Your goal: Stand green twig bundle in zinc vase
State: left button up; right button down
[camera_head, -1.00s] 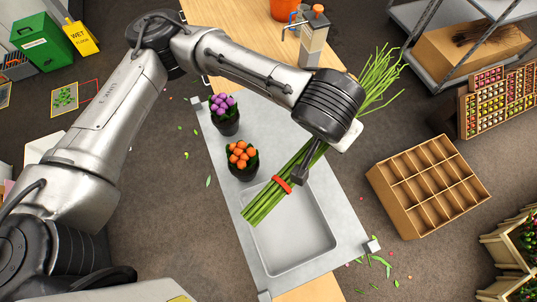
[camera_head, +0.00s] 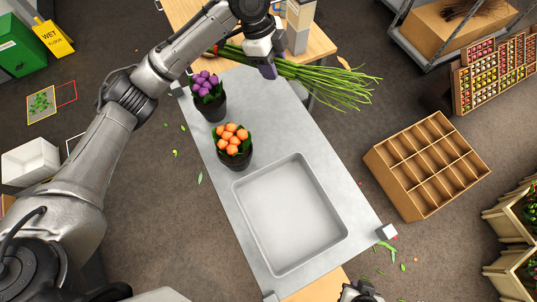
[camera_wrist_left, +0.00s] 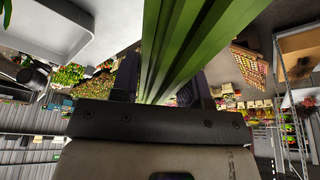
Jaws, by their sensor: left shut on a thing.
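The green twig bundle (camera_head: 315,77) is held nearly level over the far end of the grey counter in the head view, its loose thin tips pointing right. My left gripper (camera_head: 267,70) is shut on it nearer its left end. The left wrist view shows the green stems (camera_wrist_left: 185,45) between the dark fingers. A bit of red shows at the bundle's left end, partly hidden by my arm. My right gripper (camera_head: 358,292) shows only in part at the bottom edge, so its jaws cannot be judged. I cannot make out the zinc vase.
Purple flowers (camera_head: 207,88) and orange flowers (camera_head: 234,140) stand in dark pots on the grey counter (camera_head: 270,125). An empty sink basin (camera_head: 290,215) lies nearer. A wooden compartment crate (camera_head: 425,165) stands at the right. A pale upright container (camera_head: 299,25) is at the back.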

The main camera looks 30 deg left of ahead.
pick_arm(q)
jog(key=shift+w+a+f+m+g, duration=0.2)
jog(key=shift+a+f+m+g, duration=0.1)
jog(key=shift+a+f+m, duration=0.65)
jog(key=p, duration=0.2)
send_near(237, 93)
jog(key=shift+d+f, duration=0.15)
jog(key=shift+d, duration=0.7)
jog(key=shift+f+p, duration=0.7)
jog(key=shift+f, duration=1.5)
jog(key=o, duration=1.1)
jog(key=shift+c, duration=0.2)
jog(key=b+v, duration=0.2)
jog(key=v, duration=0.9)
jog(key=shift+r, duration=0.3)
jog(key=shift+c, duration=0.2)
jog(key=shift+a+r, duration=0.15)
jog(key=shift+r, duration=0.25)
jog(key=shift+c, duration=0.9)
